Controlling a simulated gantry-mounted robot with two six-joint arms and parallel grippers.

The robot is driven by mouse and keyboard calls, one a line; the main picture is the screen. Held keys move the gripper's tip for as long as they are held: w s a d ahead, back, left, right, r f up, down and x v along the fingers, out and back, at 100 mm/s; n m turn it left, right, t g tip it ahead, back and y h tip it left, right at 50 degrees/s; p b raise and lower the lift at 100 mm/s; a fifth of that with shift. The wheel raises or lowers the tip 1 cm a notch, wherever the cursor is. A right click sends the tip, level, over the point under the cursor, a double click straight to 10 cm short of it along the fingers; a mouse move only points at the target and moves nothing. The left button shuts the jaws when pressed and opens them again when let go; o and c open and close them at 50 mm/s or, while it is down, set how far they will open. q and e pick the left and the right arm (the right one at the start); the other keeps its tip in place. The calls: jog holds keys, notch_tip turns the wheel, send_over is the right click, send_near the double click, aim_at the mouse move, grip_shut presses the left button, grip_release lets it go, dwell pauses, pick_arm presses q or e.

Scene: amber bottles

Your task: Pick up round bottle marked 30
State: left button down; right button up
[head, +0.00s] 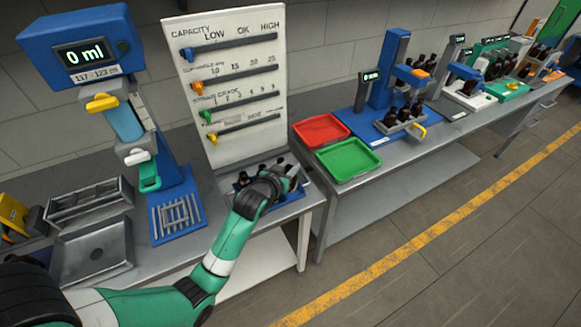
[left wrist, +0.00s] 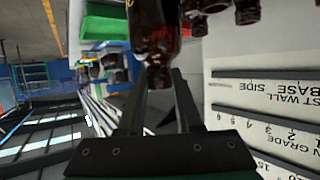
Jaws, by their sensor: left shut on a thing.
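A dark amber bottle (left wrist: 155,35) fills the top middle of the left wrist view, between the fingertips of my left gripper (left wrist: 160,90). The gripper is shut on it; no mark can be read on its visible side. In the head view my left gripper (head: 284,178) is at the bottle rack (head: 290,198) below the white board, and its arm partly hides the bottles there. More amber bottles (left wrist: 215,8) show close to the right of the held one in the left wrist view. My right gripper is in neither view.
A white board (head: 232,80) with several sliders stands behind the rack. A blue filling stand (head: 170,185) reading 0 ml is to the left, beside metal trays (head: 95,250). Red (head: 320,130) and green (head: 348,158) trays lie on the bench to the right.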

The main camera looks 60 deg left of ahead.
pick_arm(q)
jog(key=r+p, duration=0.1)
jog(key=d+r+p, duration=0.1)
jog(key=s+r+p, duration=0.1)
jog(key=shift+d+r, duration=0.35)
jog(key=s+d+r+p, duration=0.2)
jog(key=s+d+p, duration=0.3)
jog(key=d, duration=0.2)
jog(key=shift+d+r, duration=0.15)
jog(key=shift+r, duration=0.15)
